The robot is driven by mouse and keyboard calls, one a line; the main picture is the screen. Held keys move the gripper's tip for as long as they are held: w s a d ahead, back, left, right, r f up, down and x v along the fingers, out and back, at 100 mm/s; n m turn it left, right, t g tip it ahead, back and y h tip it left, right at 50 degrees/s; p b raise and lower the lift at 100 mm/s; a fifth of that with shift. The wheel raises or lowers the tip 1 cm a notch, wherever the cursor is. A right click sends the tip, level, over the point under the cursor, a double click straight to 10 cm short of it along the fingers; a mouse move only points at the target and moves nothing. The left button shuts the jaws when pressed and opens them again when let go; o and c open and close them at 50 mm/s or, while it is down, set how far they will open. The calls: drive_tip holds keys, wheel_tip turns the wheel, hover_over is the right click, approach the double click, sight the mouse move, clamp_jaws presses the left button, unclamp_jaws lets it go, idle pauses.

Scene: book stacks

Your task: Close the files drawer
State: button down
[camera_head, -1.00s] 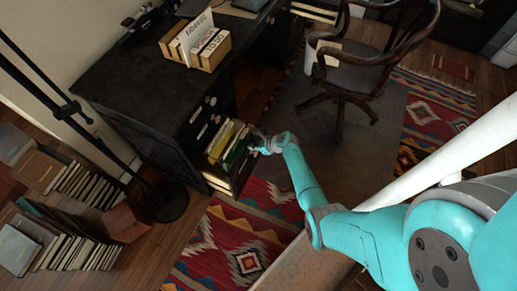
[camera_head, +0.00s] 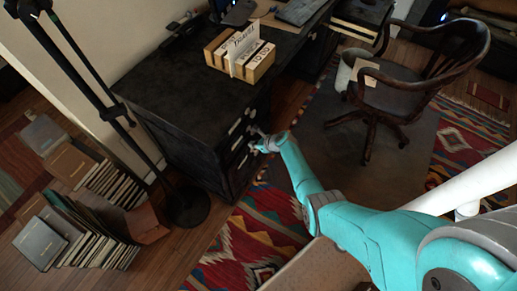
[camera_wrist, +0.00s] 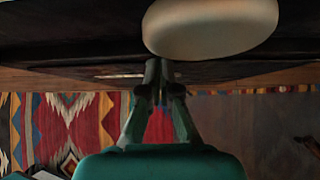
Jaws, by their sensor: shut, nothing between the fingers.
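The files drawer (camera_head: 240,172) is in the lower front of the black desk (camera_head: 170,110). In the head view its front looks flush with the desk, and no files show inside it. My gripper (camera_head: 256,141) is at the desk's drawer fronts, by the pale handles. In the wrist view my gripper (camera_wrist: 160,68) has its fingers together with nothing between them, close to the dark drawer front (camera_wrist: 80,45). Whether the fingertips touch it I cannot tell. A large pale rounded handle (camera_wrist: 210,28) shows just above the fingertips.
A wooden chair (camera_head: 405,75) stands right of the desk beside a white bin (camera_head: 350,70). A black floor lamp base (camera_head: 187,205) and rows of books (camera_head: 80,230) are on the left. A patterned rug (camera_head: 250,235) covers the floor in front of the desk.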

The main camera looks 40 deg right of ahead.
drive_tip(key=shift+w+a+r, duration=0.1)
drive_tip(key=shift+w+a, duration=0.1)
drive_tip(key=shift+w, duration=0.3)
drive_tip(key=shift+w+a+r, duration=0.1)
drive_tip(key=shift+w+a, duration=0.05)
drive_tip(key=shift+w, duration=0.3)
